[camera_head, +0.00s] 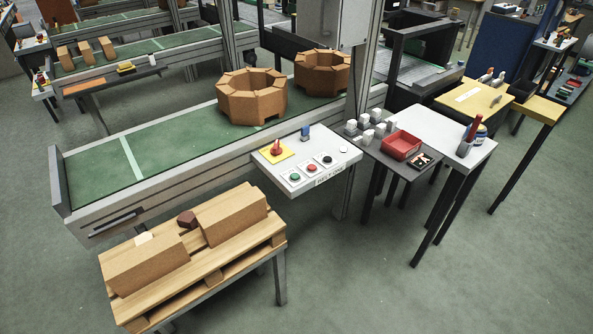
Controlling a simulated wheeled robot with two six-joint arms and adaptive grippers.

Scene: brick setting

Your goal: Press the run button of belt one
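A white control panel (318,151) stands out from the near side of the closest conveyor. Its front edge carries a label (329,175) that seems to read "BELT ONE", though it is small. On the panel are a green button (294,177), a red button (311,167) and a black button (327,159), each on a pale plate. A small white round piece (343,150) is at the right end. A red mushroom-shaped knob (277,148) sits on a yellow plate behind the green button. A blue piece (305,133) stands at the back. Neither of my grippers is in view.
The green conveyor (170,145) carries two brown octagonal rings (252,97) (322,72). A wooden pallet (205,280) with brown blocks stands in front. A dark table (400,172) with a red tray (401,145) is right of the panel. Floor (370,285) in front is clear.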

